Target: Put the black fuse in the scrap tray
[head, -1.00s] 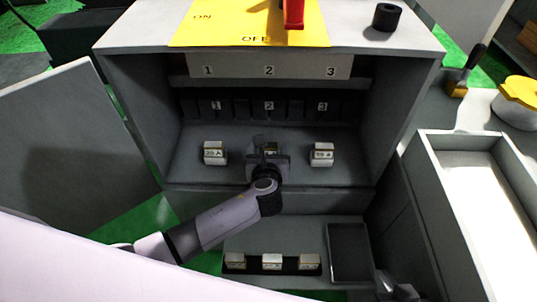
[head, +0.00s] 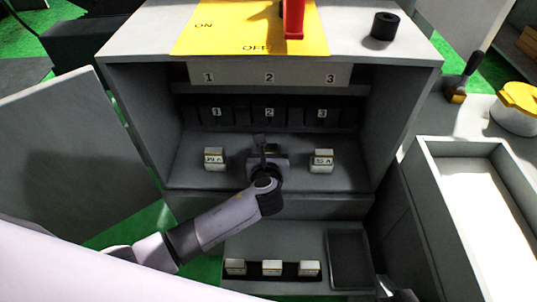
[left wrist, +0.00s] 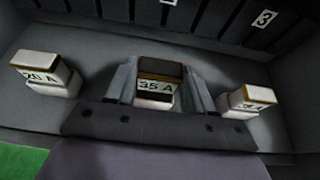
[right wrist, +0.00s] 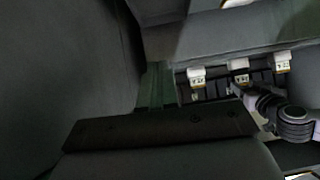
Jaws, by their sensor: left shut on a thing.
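The black fuse, labelled 35 A, shows in the left wrist view (left wrist: 158,85) between two pale fuses. My left gripper (left wrist: 160,92) is shut on it, one finger on each side. In the head view the left gripper (head: 267,150) is at the middle position of the cabinet shelf and mostly hides the fuse (head: 273,149). A shallow dark tray (head: 349,262), which looks like the scrap tray, lies at lower right, beside the lower row of fuses. My right gripper (right wrist: 163,87) looks shut and empty; it shows only partly in the head view (head: 398,294).
Pale fuses stand left (head: 214,159) and right (head: 321,160) of my left gripper. A holder with three pale fuses (head: 272,268) is below. The cabinet side wall (head: 405,110) and a pale open box (head: 425,160) bound the right. A door panel (head: 70,140) stands left.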

